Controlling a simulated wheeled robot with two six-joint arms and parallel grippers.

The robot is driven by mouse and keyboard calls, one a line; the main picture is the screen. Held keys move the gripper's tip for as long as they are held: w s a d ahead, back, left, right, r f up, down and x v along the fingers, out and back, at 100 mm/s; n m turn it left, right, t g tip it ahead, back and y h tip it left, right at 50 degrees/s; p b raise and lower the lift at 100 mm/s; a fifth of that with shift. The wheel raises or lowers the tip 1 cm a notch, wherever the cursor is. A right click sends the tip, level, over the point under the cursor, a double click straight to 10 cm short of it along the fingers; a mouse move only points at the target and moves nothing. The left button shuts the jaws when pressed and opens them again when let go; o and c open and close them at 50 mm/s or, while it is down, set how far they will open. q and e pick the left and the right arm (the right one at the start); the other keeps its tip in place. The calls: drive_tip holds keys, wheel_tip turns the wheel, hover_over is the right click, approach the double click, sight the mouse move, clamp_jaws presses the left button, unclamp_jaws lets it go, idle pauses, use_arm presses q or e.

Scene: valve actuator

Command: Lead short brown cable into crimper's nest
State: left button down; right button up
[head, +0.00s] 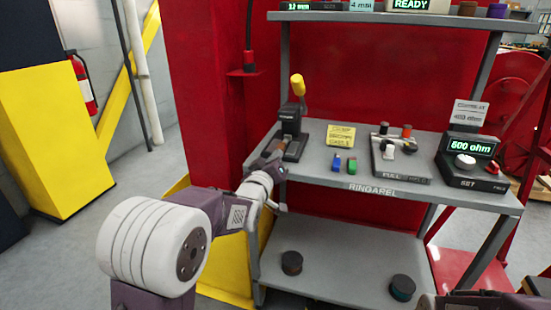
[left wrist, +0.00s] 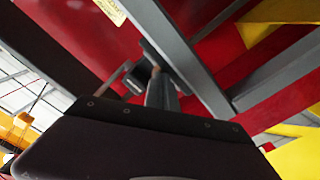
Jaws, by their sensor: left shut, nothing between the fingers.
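The crimper (head: 291,121) is a dark press with a raised yellow-tipped lever, standing at the left end of the grey upper shelf. My left gripper (head: 272,164) is at the shelf's left front edge, just in front of the crimper's base. It is shut with nothing held. A small brownish piece (head: 283,146) shows at the crimper's base, beyond the gripper; it may be the short brown cable, but it is too small to tell whether it lies in the nest. In the left wrist view my dark gripper body covers the lower part. My right gripper is not seen.
Dark round pucks (head: 291,263) sit on the lower shelf. A red column stands behind left.

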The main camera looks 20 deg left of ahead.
use_arm(q)
drive_tip(key=shift+w+r, duration=0.1)
drive_tip(key=shift+r, duration=0.05)
drive_tip(key=shift+s+f+b, duration=0.25)
drive_tip(key=shift+s+b, duration=0.15)
drive_tip(key=s+p, duration=0.1)
drive_tip(key=s, duration=1)
drive_tip(key=shift+a, duration=0.2)
drive_tip(key=shift+r, duration=0.1)
